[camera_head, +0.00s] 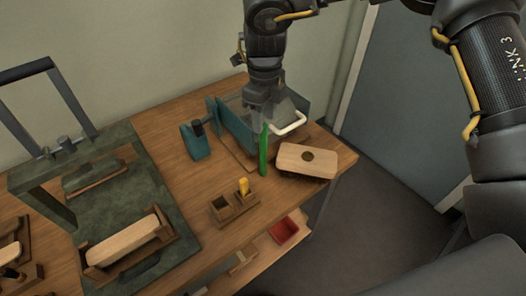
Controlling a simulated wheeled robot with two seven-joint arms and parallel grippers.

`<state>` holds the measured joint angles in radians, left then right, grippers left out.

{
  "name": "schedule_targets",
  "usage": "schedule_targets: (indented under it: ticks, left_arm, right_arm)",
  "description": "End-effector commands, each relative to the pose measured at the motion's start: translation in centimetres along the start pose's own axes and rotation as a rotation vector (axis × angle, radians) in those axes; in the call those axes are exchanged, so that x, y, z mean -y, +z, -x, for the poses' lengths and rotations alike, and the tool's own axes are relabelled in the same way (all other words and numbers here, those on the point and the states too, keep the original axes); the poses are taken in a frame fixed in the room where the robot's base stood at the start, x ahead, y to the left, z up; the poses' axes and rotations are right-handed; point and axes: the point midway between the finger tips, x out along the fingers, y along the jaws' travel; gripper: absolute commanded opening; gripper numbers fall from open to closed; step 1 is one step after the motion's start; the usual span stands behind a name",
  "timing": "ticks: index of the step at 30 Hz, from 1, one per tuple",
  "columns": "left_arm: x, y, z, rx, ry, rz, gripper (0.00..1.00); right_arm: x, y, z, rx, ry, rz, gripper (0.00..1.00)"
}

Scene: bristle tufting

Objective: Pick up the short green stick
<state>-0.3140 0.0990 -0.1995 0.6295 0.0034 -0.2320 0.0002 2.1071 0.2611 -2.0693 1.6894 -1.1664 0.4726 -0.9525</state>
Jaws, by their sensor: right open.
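A green stick (263,150) shows upright in the middle of the head view, in front of the teal bin. Its top end is close under my right gripper (264,112). The right gripper points down over the bin area, and its fingertips are small and partly lost against the grey behind them. I cannot tell whether the fingers touch the stick. My left gripper is not in this view.
A small wooden holder (221,209) with a yellow-handled tool (243,187) stands in front. A green press (150,190) fills the left. A red tray (284,231) sits lower down.

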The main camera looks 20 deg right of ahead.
Motion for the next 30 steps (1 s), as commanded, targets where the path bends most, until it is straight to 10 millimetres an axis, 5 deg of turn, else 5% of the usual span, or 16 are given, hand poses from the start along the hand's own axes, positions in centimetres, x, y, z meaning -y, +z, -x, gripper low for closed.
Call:
schedule_targets:
  ticks: [15,23,30]
  left_arm:
    - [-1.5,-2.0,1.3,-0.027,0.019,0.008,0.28]
    - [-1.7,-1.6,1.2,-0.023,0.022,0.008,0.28]
    - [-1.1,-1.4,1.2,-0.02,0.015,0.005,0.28]
  right_arm:
    - [0.2,0.4,-4.9,-0.001,0.001,-0.001,0.45]
    - [0.2,0.4,-5.2,0.001,0.0,-0.001,0.45]
    - [0.2,0.4,-5.2,0.001,0.0,-0.001,0.13]
